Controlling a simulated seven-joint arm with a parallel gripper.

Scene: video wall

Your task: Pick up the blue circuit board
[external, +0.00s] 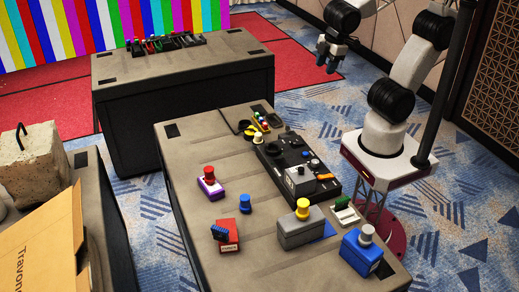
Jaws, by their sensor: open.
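A flat blue piece (325,232), which may be the blue circuit board, lies on the near table beside a grey box with a yellow-topped knob. The grey box partly hides it. A small dark blue ridged piece (219,233) lies against a red box; I cannot tell which of the two is the board. My gripper (326,66) is open and empty. It hangs high at the top of the view, beyond and above the table's far end, well apart from both blue pieces.
The near table (185,150) also holds a blue box (361,252), a grey box (300,230), a red box (228,236), a purple-based button (210,182) and a black panel (290,160). A cardboard box (45,245) stands left. The table's left far part is clear.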

